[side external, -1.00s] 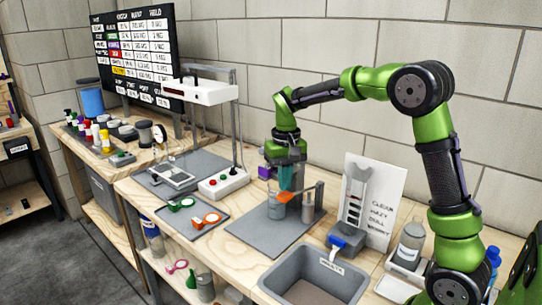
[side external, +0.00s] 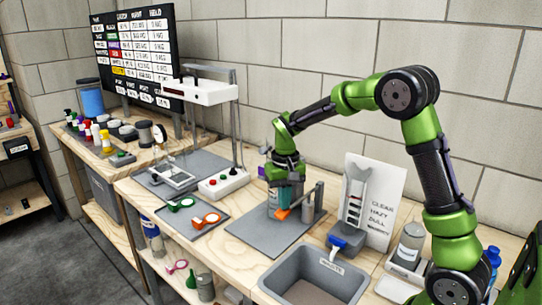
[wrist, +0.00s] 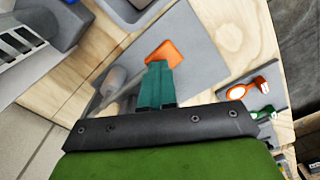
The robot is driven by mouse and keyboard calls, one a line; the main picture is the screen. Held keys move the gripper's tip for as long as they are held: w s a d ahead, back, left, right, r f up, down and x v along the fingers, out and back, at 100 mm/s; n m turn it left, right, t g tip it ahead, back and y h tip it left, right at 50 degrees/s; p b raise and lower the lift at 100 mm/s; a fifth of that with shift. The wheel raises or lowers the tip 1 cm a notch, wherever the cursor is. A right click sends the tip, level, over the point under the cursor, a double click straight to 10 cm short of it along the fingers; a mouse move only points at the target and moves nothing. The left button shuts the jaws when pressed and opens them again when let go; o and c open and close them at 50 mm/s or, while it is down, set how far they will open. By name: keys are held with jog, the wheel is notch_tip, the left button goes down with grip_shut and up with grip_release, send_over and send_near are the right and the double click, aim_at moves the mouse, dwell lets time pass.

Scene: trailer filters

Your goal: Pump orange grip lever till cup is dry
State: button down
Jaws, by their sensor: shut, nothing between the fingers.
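The orange grip (side external: 282,214) is at the end of a lever on a small grey pump stand (side external: 308,208), which stands on a grey plate (side external: 262,236). The lever slopes down toward the grip. My gripper (side external: 289,205) is shut, pointing down, with its teal fingertips right at the grip's upper side; it holds nothing. In the wrist view the fingertips (wrist: 158,70) overlap the edge of the orange grip (wrist: 165,53); contact looks likely. A clear cup (side external: 273,201) stands just behind the fingers, partly hidden. Its liquid level cannot be made out.
A grey waste bin (side external: 318,275) stands at the front right. A gauge stand with a printed card (side external: 378,205) is right of the pump. A tray with green and orange rings (side external: 195,218) lies left. A white-topped press frame (side external: 205,92) stands behind left.

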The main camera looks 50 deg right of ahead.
jog(key=shift+f, duration=0.25)
jog(key=shift+r, duration=3.3)
jog(key=shift+r, duration=2.5)
jog(key=s+a+n+t+y, duration=0.1)
jog(key=s+a+t, duration=0.2)
jog(key=s, duration=0.6)
jog(key=s+a+r+n+t+y, duration=0.1)
jog(key=s+a+t, duration=0.3)
jog(key=s+a, duration=0.4)
jog(key=shift+s+a, duration=0.3)
jog(key=shift+s, duration=0.5)
